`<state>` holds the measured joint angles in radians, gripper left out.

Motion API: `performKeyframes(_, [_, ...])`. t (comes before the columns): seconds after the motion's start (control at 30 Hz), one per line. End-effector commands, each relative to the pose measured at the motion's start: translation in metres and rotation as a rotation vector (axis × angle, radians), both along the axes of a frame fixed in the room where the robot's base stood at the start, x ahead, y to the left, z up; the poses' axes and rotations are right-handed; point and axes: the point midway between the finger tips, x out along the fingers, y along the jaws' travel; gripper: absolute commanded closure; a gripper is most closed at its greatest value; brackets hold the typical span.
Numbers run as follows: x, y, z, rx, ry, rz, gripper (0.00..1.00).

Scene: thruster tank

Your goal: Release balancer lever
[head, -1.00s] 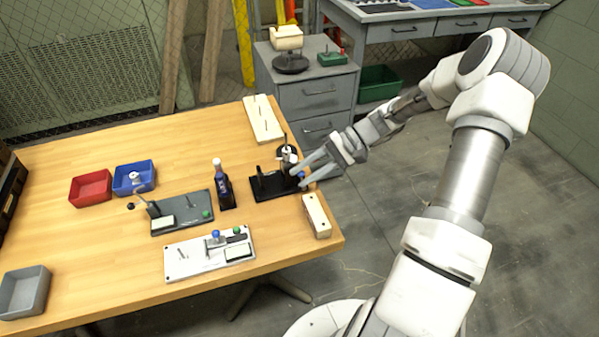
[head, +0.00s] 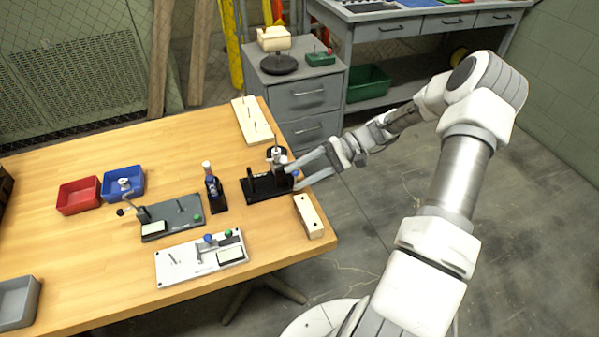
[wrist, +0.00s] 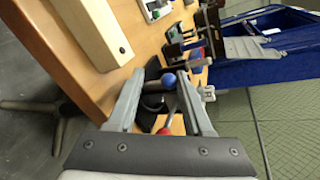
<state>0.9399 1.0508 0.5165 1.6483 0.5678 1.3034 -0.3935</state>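A black fixture (head: 256,187), which I take to be the balancer, stands near the table's right edge, with upright posts and a white-and-black round part on top. My gripper (head: 291,177) is at its right side with fingers spread. In the wrist view, my gripper (wrist: 160,76) is open, with a blue ball knob (wrist: 169,80) between the fingertips and a red knob (wrist: 165,131) nearer the palm. A grey metal lever part runs between the fingers. I see no finger closed on either knob; contact cannot be told.
A cream block (head: 309,216) lies just in front of the fixture at the table edge. A dark bottle (head: 214,193) stands to its left. A grey-green fixture (head: 183,211) and a white panel (head: 187,266) lie further left. A grey drawer cabinet (head: 300,95) stands behind.

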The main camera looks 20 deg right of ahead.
Motion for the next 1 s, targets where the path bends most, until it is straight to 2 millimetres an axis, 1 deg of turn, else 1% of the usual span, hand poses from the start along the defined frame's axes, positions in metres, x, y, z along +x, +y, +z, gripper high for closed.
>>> performKeyframes(0.03, [0.000,-0.001,-0.002,-0.003,0.001,-0.004,0.46])
performKeyframes(0.07, [0.000,-0.001,-0.001,-0.003,0.001,-0.004,0.41])
performKeyframes(0.1, [0.000,-0.001,-0.001,-0.001,0.000,-0.003,0.38])
performKeyframes(0.33, [0.001,0.000,0.002,0.003,-0.001,-0.001,0.38])
performKeyframes(0.47, [0.002,-0.007,0.005,0.003,-0.003,-0.003,0.38])
performKeyframes(0.57, [0.002,-0.022,0.011,0.002,-0.004,-0.004,0.38])
performKeyframes(0.67, [0.002,-0.042,0.018,0.002,-0.004,-0.004,0.38])
performKeyframes(0.8, [0.002,-0.076,0.030,0.001,-0.004,-0.005,0.38])
performKeyframes(1.0, [0.002,-0.119,0.044,0.001,-0.003,-0.004,0.38])
